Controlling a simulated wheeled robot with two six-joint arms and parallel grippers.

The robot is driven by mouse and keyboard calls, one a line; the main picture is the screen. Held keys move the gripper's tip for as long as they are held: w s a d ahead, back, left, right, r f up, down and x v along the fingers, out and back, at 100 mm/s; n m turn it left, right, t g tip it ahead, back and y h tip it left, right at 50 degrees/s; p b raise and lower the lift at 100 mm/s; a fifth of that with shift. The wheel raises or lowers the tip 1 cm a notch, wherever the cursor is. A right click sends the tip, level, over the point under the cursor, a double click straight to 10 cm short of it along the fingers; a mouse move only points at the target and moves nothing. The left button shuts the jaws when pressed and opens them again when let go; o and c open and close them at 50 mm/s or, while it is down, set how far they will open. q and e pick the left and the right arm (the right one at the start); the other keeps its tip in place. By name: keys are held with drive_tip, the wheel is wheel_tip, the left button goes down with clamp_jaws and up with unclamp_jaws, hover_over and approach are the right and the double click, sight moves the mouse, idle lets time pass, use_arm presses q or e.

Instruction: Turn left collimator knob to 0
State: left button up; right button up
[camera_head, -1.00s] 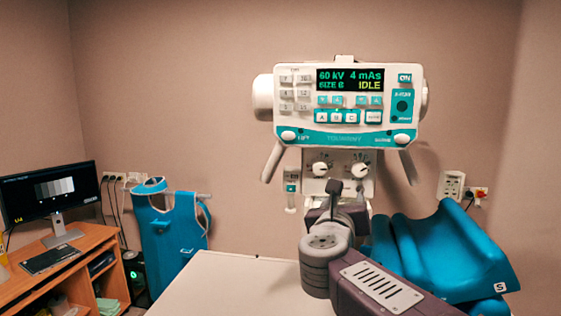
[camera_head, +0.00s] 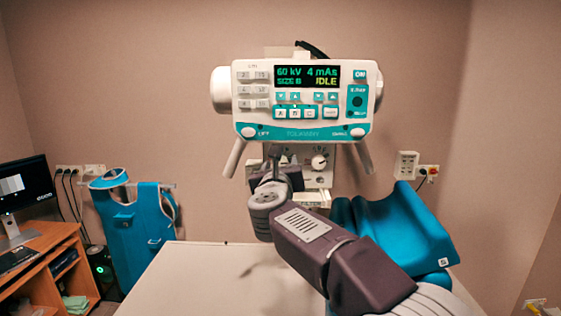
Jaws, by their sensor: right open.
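The white x-ray head (camera_head: 301,100) shows "60 kV 4 mAs SIZE B IDLE" on its screen (camera_head: 307,76). Below it is the collimator panel (camera_head: 318,181) with two knobs. The right knob (camera_head: 319,162) is in plain view, white with dial marks around it. The left knob is hidden behind my right gripper (camera_head: 274,153). That gripper is open and reaches up to the panel at the left knob's place. I cannot tell whether its fingers are around the knob or touching it. My left gripper is out of view.
A white table top (camera_head: 190,285) lies below my right arm. A blue cushion (camera_head: 395,232) stands right of the arm. A blue apron (camera_head: 133,225) hangs at the left, by a wooden desk (camera_head: 45,245) with a monitor (camera_head: 22,190). Two handles flank the panel.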

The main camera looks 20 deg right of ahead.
drive_tip(key=shift+w+f, duration=0.1)
drive_tip(key=shift+w, duration=0.05)
drive_tip(key=shift+w+f, duration=0.1)
drive_tip(key=shift+w, duration=0.05)
drive_tip(key=shift+c, duration=1.2)
clamp_jaws()
